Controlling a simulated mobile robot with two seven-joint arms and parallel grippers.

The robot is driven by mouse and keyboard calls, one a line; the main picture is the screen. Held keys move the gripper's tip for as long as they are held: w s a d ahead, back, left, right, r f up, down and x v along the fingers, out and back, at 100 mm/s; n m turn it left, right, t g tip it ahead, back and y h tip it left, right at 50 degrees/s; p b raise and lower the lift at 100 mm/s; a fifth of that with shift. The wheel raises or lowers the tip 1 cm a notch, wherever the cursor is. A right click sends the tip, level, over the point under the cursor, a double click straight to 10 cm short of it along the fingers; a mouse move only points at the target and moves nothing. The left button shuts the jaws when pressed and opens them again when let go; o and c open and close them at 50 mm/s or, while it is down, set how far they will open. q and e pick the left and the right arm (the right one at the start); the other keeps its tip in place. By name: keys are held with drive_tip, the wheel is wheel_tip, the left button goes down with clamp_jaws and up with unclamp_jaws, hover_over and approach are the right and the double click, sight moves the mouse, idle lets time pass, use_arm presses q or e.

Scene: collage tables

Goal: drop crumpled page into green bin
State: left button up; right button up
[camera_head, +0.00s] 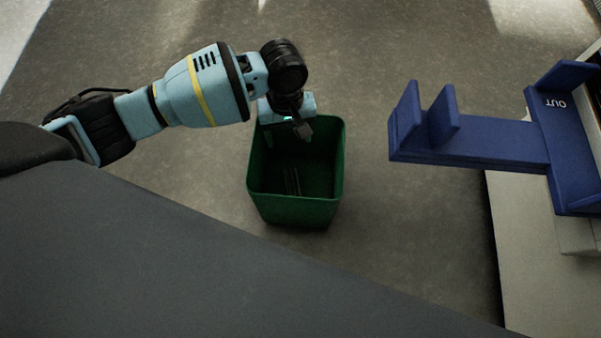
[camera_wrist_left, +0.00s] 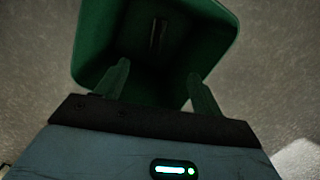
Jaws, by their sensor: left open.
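The green bin (camera_head: 295,208) stands on the floor below and beyond the dark surface's edge, with its open top facing up. It also shows in the left wrist view (camera_wrist_left: 90,60). My left gripper (camera_head: 287,137) is over the far part of the bin's opening, pointing down. In the left wrist view its two fingers (camera_wrist_left: 158,75) are spread apart with nothing between them. Faint pale lines show inside the dark bin; I cannot tell what they are. I see no crumpled page in either view. My right gripper is not in view.
A blue stand (camera_head: 490,143) with upright dividers and a part marked "OUT" juts out at the right, above a pale surface (camera_head: 530,260). A dark grey surface (camera_head: 150,260) fills the lower left. Bare floor (camera_head: 390,220) surrounds the bin.

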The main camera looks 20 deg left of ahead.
use_arm(q)
wheel_tip(320, 180, up, 8)
drive_tip(key=p, duration=0.3)
drive_tip(key=shift+w+a+p, duration=0.25)
drive_tip(key=shift+w+p, duration=0.1)
drive_tip(key=shift+p, duration=0.05)
drive_tip(key=shift+f, duration=0.1)
